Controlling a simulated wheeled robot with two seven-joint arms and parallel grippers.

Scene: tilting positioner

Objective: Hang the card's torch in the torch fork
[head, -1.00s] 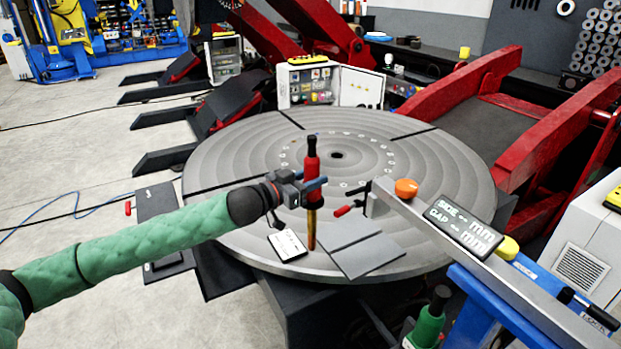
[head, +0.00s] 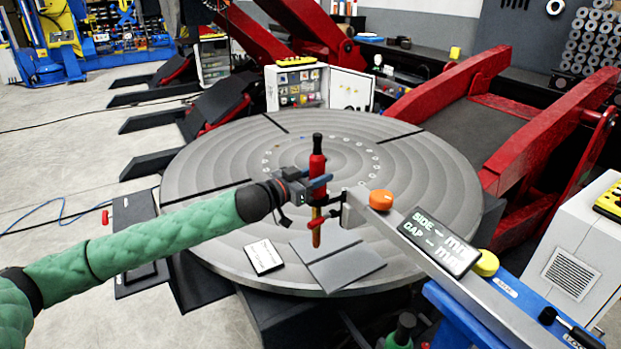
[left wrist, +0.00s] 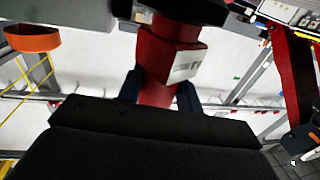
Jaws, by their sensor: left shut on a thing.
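My left gripper (head: 318,184) is shut on a red torch (head: 317,165) with a black top and a brass-coloured lower end. It holds the torch upright above the round table (head: 215,165). In the left wrist view, the torch's red body (left wrist: 165,62) with a white label sits between the fingers. A white card (head: 264,257) lies on the table; its print is too small to read. A grey bar (head: 425,225) ends close to the torch, with a small red-tipped part (head: 321,223) overlapping the torch's lower end. I cannot tell which part is the fork, or whether they touch. My right gripper is out of view.
Grey plates (head: 345,268) lie on the table below the torch. A green, black-topped object (head: 401,332) stands at the bottom edge. The table's left and far areas are clear.

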